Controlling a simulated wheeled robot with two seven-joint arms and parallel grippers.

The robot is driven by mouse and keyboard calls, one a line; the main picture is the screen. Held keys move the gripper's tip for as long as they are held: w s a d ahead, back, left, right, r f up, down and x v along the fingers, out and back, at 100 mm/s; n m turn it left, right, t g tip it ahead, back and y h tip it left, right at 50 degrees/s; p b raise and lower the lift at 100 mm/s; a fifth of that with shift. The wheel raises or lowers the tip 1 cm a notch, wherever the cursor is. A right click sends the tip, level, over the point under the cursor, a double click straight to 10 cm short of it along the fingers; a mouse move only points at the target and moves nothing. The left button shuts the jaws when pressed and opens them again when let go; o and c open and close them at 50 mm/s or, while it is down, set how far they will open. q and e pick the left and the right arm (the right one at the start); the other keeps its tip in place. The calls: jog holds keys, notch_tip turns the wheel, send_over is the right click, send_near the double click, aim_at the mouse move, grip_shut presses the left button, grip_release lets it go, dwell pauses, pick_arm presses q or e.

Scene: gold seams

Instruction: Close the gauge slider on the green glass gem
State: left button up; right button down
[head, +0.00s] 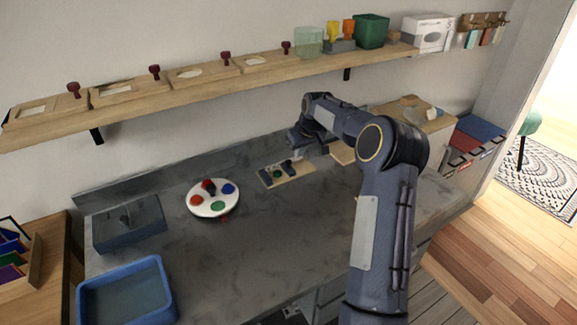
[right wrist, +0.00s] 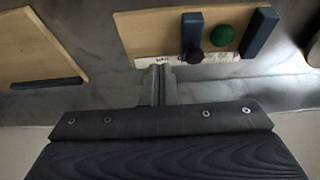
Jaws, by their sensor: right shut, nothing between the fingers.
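The gauge board (head: 299,172) is a pale wooden plate on the grey counter; it also shows at the top of the right wrist view (right wrist: 150,30). On it, the green glass gem (right wrist: 223,38) lies between two dark blue blocks. The left block (right wrist: 192,25) has a round dark knob (right wrist: 193,56) at its near end and looks like the slider. The right block (right wrist: 262,28) stands tilted in the picture. Narrow gaps show between gem and blocks. My right gripper (right wrist: 157,84) is shut and empty, beside the board and apart from the knob. My left gripper is out of view.
A white round palette (head: 214,198) with coloured gems lies left of the board. A blue tray (head: 125,292) and a grey box (head: 129,223) stand further left. A wooden shelf (head: 200,87) runs above the counter. The counter's middle is clear.

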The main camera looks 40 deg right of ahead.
aim_at(289, 161)
jog(key=shift+f, duration=0.2)
jog(key=shift+f+b, duration=0.9)
jog(key=shift+f, duration=0.35)
jog(key=shift+w+a+b, duration=0.15)
jog(key=shift+a+b, duration=0.15)
jog(key=shift+a, duration=1)
jog(key=shift+w+a+b, duration=0.1)
jog(key=shift+a+b, duration=0.2)
jog(key=shift+a, duration=0.95)
dwell(0.5)
jog(key=shift+d, duration=0.25)
jog(key=shift+d+p, duration=0.35)
jog(key=shift+r+p, duration=2.5)
jog(key=shift+r, duration=0.6)
